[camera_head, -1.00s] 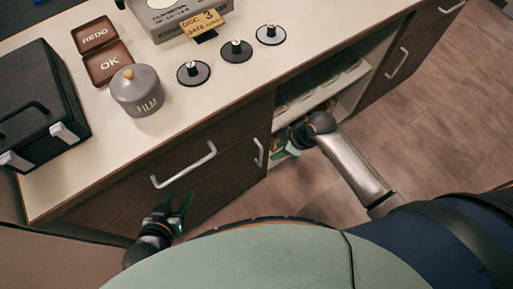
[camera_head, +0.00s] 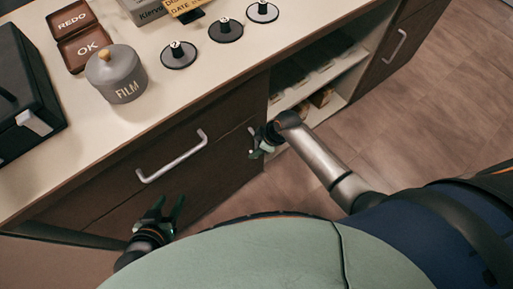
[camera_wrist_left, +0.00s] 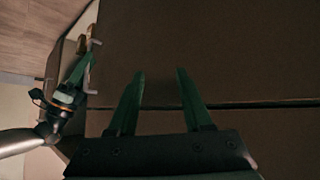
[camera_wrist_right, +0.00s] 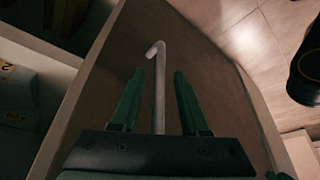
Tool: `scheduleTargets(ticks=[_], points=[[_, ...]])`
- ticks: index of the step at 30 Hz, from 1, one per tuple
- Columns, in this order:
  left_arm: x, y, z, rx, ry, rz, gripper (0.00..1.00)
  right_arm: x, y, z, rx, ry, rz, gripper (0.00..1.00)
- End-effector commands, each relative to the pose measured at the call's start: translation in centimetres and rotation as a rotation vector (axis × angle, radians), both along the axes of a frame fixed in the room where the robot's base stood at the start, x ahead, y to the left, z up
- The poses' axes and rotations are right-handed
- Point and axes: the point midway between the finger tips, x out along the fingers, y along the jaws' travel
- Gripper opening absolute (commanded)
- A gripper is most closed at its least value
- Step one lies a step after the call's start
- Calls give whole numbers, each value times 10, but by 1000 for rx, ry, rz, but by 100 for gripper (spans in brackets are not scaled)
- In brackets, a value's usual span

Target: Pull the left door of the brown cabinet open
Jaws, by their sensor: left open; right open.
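The brown cabinet's left door (camera_head: 222,172) looks closed, below a drawer front and left of an open shelf bay. Its pale bar handle (camera_head: 251,130) is near the door's right edge. My right gripper (camera_head: 257,152) is open at this handle. In the right wrist view the handle (camera_wrist_right: 160,85) runs lengthwise between the open fingers; contact cannot be told. My left gripper (camera_head: 168,210) is open and empty in front of the brown fronts, left of the door handle. The left wrist view shows its fingers (camera_wrist_left: 158,88) spread before brown panels, with my right gripper at the left.
The drawer's long handle (camera_head: 172,158) lies above and left of the door handle. The countertop holds a FILM canister (camera_head: 116,74), a black case (camera_head: 25,90), a brown REDO/OK box (camera_head: 82,42) and several black discs (camera_head: 226,30). Wooden floor (camera_head: 430,120) is clear at right.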

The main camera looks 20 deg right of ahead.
Motion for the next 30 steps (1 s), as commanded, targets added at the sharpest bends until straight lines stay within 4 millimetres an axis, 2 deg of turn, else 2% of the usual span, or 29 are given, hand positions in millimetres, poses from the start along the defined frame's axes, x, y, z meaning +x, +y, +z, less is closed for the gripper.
scheduleTargets(ticks=[7, 19, 30], points=[[2, 1, 3, 1, -9, 0, 50, 0, 0, 0, -1, -1, 0, 44], [3, -1, 4, -3, -13, -1, 50, 0, 0, 0, 0, 0, -1, 0], [2, -3, 1, -5, -7, -2, 50, 0, 0, 0, -1, 1, 0, 0]])
